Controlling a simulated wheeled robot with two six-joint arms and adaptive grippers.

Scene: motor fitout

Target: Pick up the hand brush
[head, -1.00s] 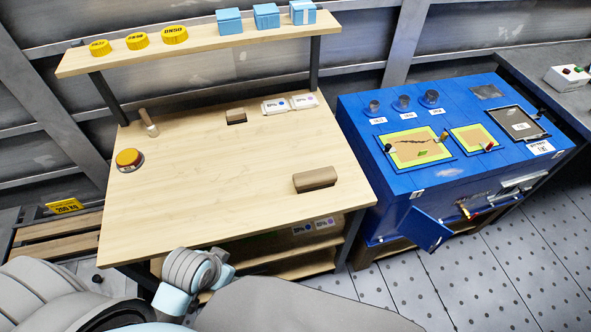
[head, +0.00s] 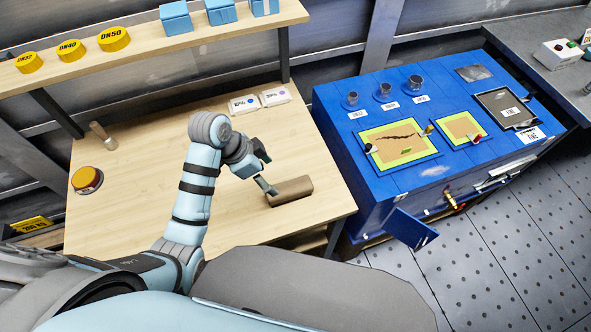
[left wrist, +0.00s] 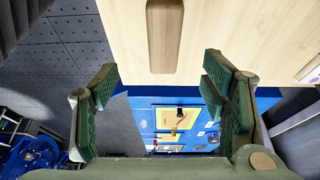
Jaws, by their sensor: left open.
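A brown wooden bar with a rounded back, which looks like the hand brush (head: 291,190), lies on the light wooden bench (head: 135,190) near its right front edge. In the left wrist view the brush (left wrist: 165,36) shows at the top middle, beyond the fingers, with its rounded end toward me. My left gripper (head: 267,172) is open and empty, just left of the brush and apparently above the bench top. In the left wrist view its two green-padded fingers (left wrist: 160,88) stand wide apart with nothing between them. My right gripper is not in view.
A yellow-topped button (head: 87,179) and a small wooden-handled tool (head: 102,136) stand at the bench's left. A shelf (head: 140,47) overhangs the rear. A blue cabinet (head: 420,170) stands to the right across a gap.

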